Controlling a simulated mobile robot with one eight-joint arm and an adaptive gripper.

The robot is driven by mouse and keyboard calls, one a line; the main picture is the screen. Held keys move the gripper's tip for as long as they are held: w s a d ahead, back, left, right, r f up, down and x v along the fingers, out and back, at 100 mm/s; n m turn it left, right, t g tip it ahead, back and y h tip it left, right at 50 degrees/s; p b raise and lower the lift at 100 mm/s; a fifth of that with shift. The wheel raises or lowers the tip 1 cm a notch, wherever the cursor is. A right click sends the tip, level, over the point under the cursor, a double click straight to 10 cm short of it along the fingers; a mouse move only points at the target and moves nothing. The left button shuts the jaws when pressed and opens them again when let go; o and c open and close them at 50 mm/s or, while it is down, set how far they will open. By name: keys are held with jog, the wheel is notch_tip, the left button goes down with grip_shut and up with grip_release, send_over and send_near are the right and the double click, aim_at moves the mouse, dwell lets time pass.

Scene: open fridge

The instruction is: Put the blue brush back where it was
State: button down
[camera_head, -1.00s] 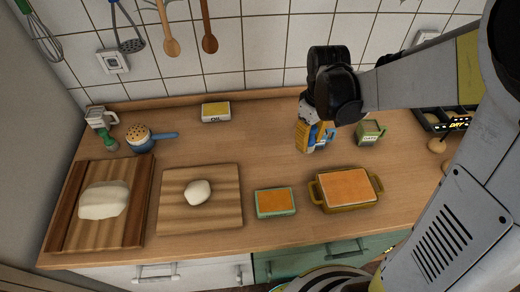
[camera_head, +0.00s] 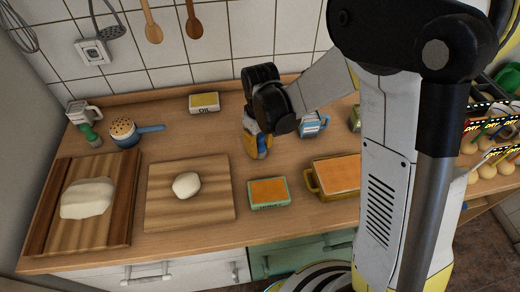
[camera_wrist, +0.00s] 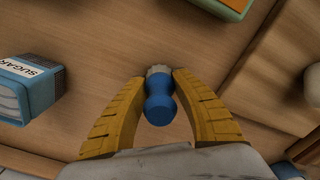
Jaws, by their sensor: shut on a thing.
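The blue brush (camera_wrist: 160,98) is in the wrist view, between the two yellow fingers of my gripper (camera_wrist: 160,92). Its rounded blue handle faces the camera and its pale bristle end points away, toward the counter. My gripper is shut on it. I cannot tell whether the bristles touch the counter.
A cutting board with dough (camera_head: 160,212) lies to the left, with a green-rimmed dish (camera_head: 268,206) and a larger baking dish (camera_head: 318,196) in front. The oil box (camera_head: 204,108) is at the back.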

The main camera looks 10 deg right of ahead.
jog(key=shift+r, duration=0.1)
jog(key=shift+f, duration=0.25)
jog(key=c, duration=1.1)
grip_release()
jog(key=shift+r, duration=0.1)
